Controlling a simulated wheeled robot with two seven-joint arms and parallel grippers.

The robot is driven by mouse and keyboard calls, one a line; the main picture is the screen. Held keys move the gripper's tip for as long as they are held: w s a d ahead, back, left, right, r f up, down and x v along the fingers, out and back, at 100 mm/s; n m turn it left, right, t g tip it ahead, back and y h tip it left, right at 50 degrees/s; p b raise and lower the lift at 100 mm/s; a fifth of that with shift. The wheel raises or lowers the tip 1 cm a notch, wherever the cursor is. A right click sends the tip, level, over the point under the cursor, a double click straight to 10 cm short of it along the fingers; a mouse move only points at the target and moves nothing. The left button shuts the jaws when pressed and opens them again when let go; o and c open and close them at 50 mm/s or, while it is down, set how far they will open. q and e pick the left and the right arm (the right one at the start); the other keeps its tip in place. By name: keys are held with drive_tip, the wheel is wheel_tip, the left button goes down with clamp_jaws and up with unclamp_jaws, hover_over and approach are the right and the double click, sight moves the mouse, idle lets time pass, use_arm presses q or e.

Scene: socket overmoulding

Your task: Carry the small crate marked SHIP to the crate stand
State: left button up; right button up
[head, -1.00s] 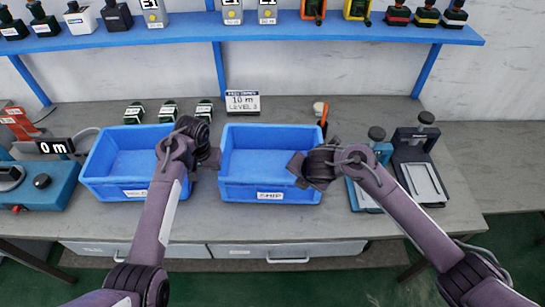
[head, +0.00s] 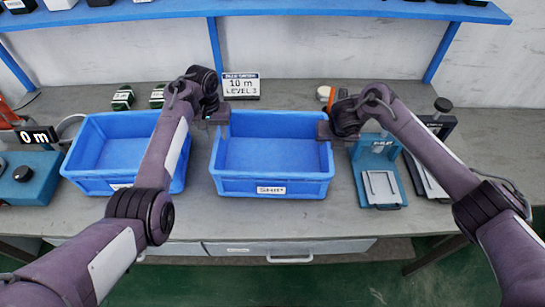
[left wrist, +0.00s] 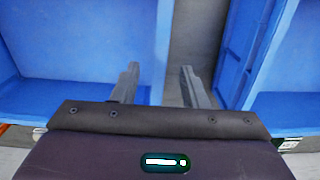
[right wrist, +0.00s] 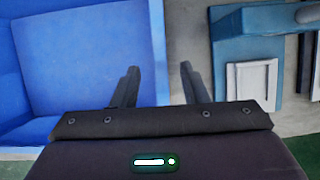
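The blue crate marked SHIP (head: 270,187) stands on the bench, upright and empty, label facing me. My left gripper (head: 220,116) is at its left rim. In the left wrist view the open fingers (left wrist: 158,85) lie on either side of the crate's blue side wall (left wrist: 153,45), one over the inside, one over the gap. My right gripper (head: 324,131) is at the right rim. Its open fingers (right wrist: 160,86) lie either side of the right wall (right wrist: 155,40). Neither is closed on the wall; how deep the fingers reach is unclear. I cannot identify a crate stand.
A second blue crate (head: 85,184) stands close on the left, with a narrow gap between. A teal fixture (head: 378,170) stands close on the right. A sign (head: 241,87) and an orange-handled tool (head: 325,93) are behind. The bench front (head: 290,225) is clear.

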sight(219, 147)
use_arm(q)
wheel_tip(219, 147, down, 8)
drive_tip(key=shift+w+r, duration=0.15)
drive_tip(key=shift+r, duration=0.05)
use_arm(e)
drive_tip(key=x, duration=0.7)
drive_tip(key=shift+w+f, duration=0.2)
drive_tip(key=shift+f, duration=0.2)
use_arm(q)
clamp_jaws()
use_arm(e)
clamp_jaws()
drive_tip(key=shift+r, duration=0.1)
